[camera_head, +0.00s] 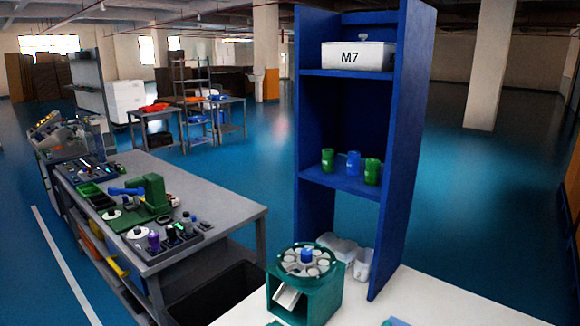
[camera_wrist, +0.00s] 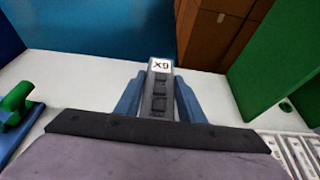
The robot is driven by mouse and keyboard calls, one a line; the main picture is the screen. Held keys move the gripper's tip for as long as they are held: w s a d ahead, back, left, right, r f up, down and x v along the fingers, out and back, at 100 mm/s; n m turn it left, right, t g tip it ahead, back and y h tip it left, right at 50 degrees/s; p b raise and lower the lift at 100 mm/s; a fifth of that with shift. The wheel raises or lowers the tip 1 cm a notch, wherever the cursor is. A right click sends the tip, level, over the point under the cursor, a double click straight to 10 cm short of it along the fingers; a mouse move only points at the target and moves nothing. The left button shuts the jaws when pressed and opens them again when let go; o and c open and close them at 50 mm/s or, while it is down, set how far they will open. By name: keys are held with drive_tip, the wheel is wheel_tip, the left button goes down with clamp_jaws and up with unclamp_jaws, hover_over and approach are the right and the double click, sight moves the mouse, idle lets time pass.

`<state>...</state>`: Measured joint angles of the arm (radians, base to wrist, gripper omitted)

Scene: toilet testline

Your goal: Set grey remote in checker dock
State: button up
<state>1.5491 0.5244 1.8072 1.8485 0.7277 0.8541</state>
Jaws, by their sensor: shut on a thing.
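The grey remote (camera_wrist: 158,101) is in the wrist view, with a white label at its far end and dark square buttons along its face. My gripper (camera_wrist: 157,97) has its two blue fingers shut on the sides of the remote. It points away from the wrist above a white surface; whether it touches that surface I cannot tell. The near end of the remote is hidden by the gripper body. Neither the remote nor my gripper can be made out in the head view. I cannot tell which fixture is the checker dock.
In the wrist view a green wall (camera_wrist: 290,60) stands close on the right, and a green-handled blue object (camera_wrist: 17,103) lies at the left. The head view shows a blue shelf (camera_head: 397,150), a green dial stand (camera_head: 325,298) on a white table (camera_head: 430,302), and a crowded grey bench (camera_head: 230,207).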

idle(0.5)
drive_tip(key=shift+n+t+y, duration=0.5)
drive_tip(key=shift+n, duration=0.1)
drive_tip(key=d+f+b, duration=0.1)
drive_tip(key=f+b, duration=0.4)
drive_tip(key=d+f+b, duration=0.1)
drive_tip(key=f+b, duration=0.4)
drive_tip(key=f, duration=0.1)
drive_tip(key=d+f+b, duration=0.1)
drive_tip(key=f+b, duration=0.4)
drive_tip(key=f, duration=0.1)
drive_tip(key=shift+d, duration=0.2)
drive_tip(key=w+a+r+n+t+y, duration=0.2)
drive_tip(key=w+a+r+n+y, duration=0.1)
drive_tip(key=w+r+y, duration=0.15)
drive_tip(key=shift+h, duration=0.45)
drive_tip(key=shift+s+f, duration=0.15)
drive_tip(key=shift+f, duration=2.3)
drive_tip(key=shift+s+f, duration=0.1)
drive_tip(key=shift+f, duration=2.35)
